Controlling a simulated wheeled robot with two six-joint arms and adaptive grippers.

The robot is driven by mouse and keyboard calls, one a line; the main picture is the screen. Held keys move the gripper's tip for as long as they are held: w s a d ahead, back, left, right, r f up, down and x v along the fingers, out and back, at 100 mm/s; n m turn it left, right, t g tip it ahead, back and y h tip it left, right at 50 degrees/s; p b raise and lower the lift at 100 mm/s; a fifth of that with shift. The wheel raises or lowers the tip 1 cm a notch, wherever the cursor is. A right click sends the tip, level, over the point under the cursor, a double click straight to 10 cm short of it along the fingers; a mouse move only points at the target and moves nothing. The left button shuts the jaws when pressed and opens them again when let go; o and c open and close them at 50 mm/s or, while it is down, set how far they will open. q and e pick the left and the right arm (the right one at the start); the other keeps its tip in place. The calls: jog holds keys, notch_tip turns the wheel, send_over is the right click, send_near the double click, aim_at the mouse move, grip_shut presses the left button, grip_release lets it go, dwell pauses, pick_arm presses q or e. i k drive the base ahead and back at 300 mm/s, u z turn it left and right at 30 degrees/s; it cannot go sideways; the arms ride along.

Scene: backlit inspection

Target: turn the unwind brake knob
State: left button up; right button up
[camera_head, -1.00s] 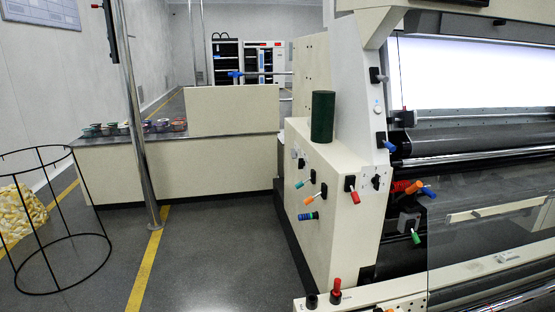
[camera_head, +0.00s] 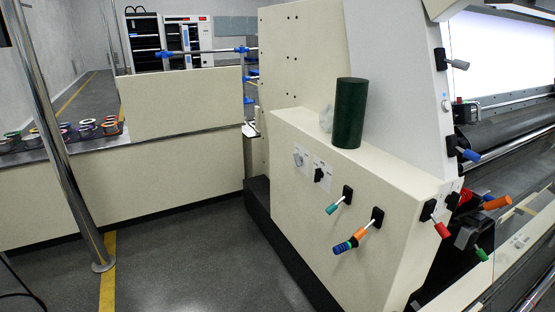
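A cream machine cabinet (camera_head: 300,225) stands right of centre. Its front face carries a light round knob (camera_head: 299,158) on a pale plate and a black knob (camera_head: 320,174) on another plate beside it. Below and right are a teal-tipped lever (camera_head: 335,207), an orange-tipped lever (camera_head: 361,233) and a blue banded handle (camera_head: 345,245). The labels are too small to read, so I cannot tell which control is the unwind brake knob. Neither of my grippers is in view.
A dark green cylinder (camera_head: 350,115) stands on the cabinet top. Red (camera_head: 441,229) and blue (camera_head: 470,155) levers jut out at the right. A metal pole (camera_head: 58,150) and a low counter (camera_head: 150,180) with several colourful rolls are left. Grey floor (camera_head: 200,270) before the cabinet is clear.

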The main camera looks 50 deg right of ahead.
aim_at(318, 175)
jog(key=z, duration=0.05)
jog(key=i, duration=1.6)
jog(key=z, duration=3.65)
